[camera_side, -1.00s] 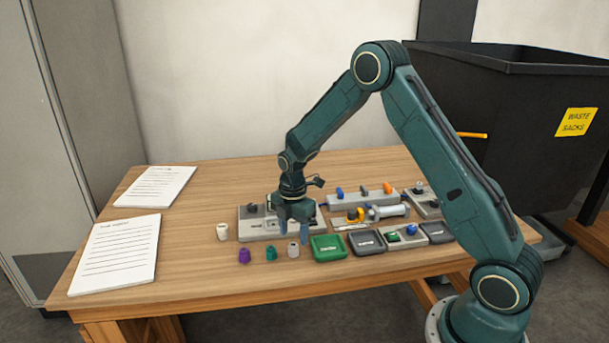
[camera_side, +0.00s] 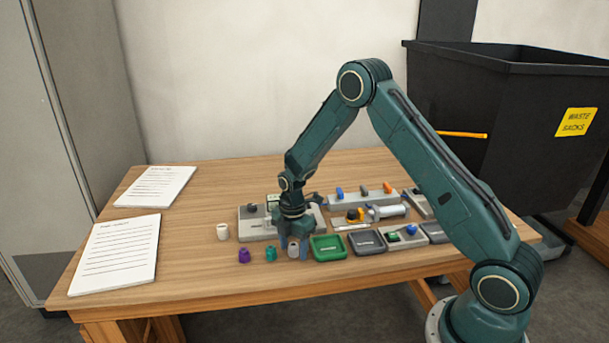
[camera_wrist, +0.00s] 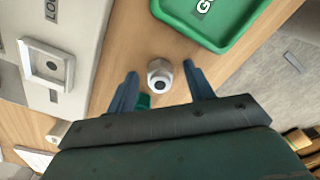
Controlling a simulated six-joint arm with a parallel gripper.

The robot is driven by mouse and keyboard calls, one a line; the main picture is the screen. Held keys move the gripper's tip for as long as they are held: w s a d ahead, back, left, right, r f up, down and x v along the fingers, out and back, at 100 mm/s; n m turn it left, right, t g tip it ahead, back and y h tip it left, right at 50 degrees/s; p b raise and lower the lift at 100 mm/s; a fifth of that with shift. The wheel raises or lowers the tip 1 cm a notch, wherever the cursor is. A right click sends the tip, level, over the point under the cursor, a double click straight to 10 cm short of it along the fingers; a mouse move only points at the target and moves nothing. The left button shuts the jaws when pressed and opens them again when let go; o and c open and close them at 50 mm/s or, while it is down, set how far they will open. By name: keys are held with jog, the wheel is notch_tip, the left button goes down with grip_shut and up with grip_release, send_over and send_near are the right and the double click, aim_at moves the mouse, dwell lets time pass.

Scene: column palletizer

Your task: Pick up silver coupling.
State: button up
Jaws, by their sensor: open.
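The silver coupling (camera_wrist: 159,76) stands on the wooden table between my open fingers in the wrist view, apart from both. In the side view the silver coupling (camera_side: 293,248) shows between the blue fingertips. My gripper (camera_side: 293,250) is open and low over the table, its fingers either side of the coupling; it also shows in the wrist view (camera_wrist: 160,80). I cannot tell whether the fingertips touch the table.
A green tray (camera_side: 327,255) stands close right of my gripper, with a grey tray (camera_side: 367,250) beyond it. A teal coupling (camera_side: 271,254) and a purple one (camera_side: 244,256) stand to the left, a white one (camera_side: 223,232) farther left. A grey fixture (camera_side: 252,229) lies behind.

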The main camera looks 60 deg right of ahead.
aim_at(293, 244)
jog(key=c, duration=1.1)
jog(key=shift+o, duration=0.2)
jog(key=shift+r, duration=0.1)
notch_tip(293, 244, up, 20)
dwell(0.5)
